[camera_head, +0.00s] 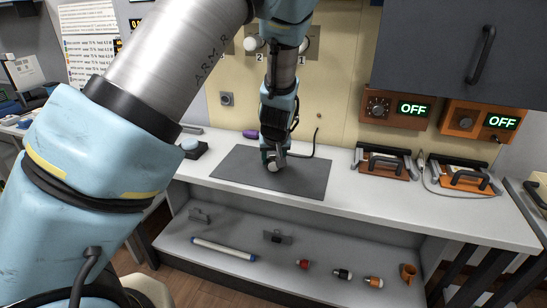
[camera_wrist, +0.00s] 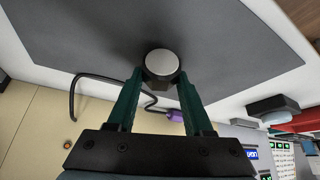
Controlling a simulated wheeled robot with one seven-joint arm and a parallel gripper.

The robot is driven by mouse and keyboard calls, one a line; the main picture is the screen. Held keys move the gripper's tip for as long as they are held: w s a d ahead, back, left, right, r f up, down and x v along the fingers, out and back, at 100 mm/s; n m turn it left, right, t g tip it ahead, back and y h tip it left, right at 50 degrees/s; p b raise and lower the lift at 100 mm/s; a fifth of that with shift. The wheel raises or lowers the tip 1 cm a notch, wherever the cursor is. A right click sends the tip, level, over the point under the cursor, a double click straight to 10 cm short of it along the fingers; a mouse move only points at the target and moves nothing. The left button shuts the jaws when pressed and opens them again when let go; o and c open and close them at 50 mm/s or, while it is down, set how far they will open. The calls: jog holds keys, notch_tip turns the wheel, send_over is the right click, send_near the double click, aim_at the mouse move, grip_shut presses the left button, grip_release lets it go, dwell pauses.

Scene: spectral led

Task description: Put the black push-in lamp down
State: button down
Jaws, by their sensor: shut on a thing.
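The black push-in lamp (camera_wrist: 161,64), with a pale round face and a dark body, sits between the fingertips of my gripper (camera_wrist: 159,82) in the wrist view. In the head view my gripper (camera_head: 272,158) points down over the dark grey mat (camera_head: 232,168) on the white bench. The lamp's pale face (camera_head: 273,167) shows there just below the fingers. The gripper is shut on the lamp, at or just above the mat. I cannot tell whether the lamp touches the mat. The mat also fills much of the wrist view (camera_wrist: 235,45).
A black cable (camera_head: 314,149) and a purple object (camera_head: 250,134) lie behind the mat. A black box with a round top (camera_head: 190,150) stands at its left. Two orange-based devices (camera_head: 385,162) (camera_head: 463,178) stand at its right. A shelf below holds loose lamps (camera_head: 343,274).

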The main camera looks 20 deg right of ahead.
jog(key=shift+c, duration=1.5)
grip_release()
jog(key=shift+r, duration=0.2)
jog(key=v, duration=1.1)
jog(key=shift+s+r, duration=0.25)
jog(key=shift+r, duration=0.05)
jog(key=shift+a, duration=0.2)
